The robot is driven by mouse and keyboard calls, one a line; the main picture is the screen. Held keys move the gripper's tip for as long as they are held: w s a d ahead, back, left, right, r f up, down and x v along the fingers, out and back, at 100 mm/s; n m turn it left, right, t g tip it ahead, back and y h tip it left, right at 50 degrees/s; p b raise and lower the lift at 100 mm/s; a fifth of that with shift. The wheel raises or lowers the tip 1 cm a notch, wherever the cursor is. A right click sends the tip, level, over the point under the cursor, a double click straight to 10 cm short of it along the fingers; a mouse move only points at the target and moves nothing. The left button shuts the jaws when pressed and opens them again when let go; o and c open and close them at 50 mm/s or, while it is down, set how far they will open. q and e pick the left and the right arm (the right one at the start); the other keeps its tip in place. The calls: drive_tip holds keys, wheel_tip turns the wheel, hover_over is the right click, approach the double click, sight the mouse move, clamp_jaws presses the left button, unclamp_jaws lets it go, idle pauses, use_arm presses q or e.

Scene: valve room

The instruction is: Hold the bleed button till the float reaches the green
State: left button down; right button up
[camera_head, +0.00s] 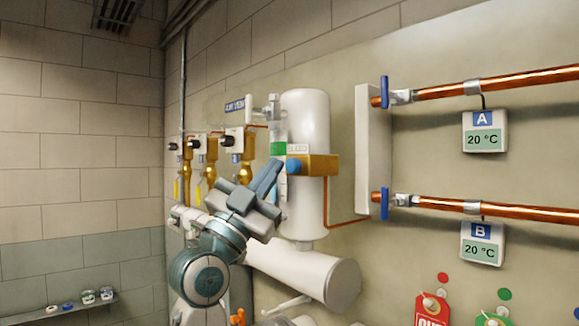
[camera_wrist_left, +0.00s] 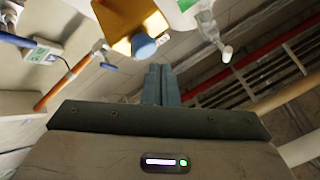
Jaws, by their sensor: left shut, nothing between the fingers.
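The blue bleed button (camera_head: 293,166) sits on the brass block (camera_head: 318,165) in front of the white upright cylinder (camera_head: 306,115). The button also shows in the left wrist view (camera_wrist_left: 143,46). My left gripper (camera_head: 270,174) is shut and empty, its fingertips just left of the button in the head view. In the left wrist view the fingertips (camera_wrist_left: 160,70) point up below the button, and a gap shows between them. A gauge tube with a green band (camera_head: 278,148) stands left of the cylinder. I cannot make out the float; my gripper covers the lower tube.
Brass valves (camera_head: 205,160) line the wall at left. Copper pipes with blue handles (camera_head: 384,92) and displays A (camera_head: 484,131) and B (camera_head: 482,243) are at right. A white horizontal cylinder (camera_head: 310,272) lies below. A red tag (camera_head: 431,308) hangs at lower right.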

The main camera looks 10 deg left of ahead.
idle(0.8)
use_arm(q)
drive_tip(key=shift+w+d+b, duration=0.3)
drive_tip(key=shift+w+b, duration=0.05)
drive_tip(key=shift+b, duration=0.05)
drive_tip(key=shift+w+d+b, duration=0.25)
drive_tip(key=shift+w+b, duration=0.15)
idle(0.6)
idle(2.2)
drive_tip(key=shift+s+a, duration=0.55)
drive_tip(key=shift+s, duration=0.15)
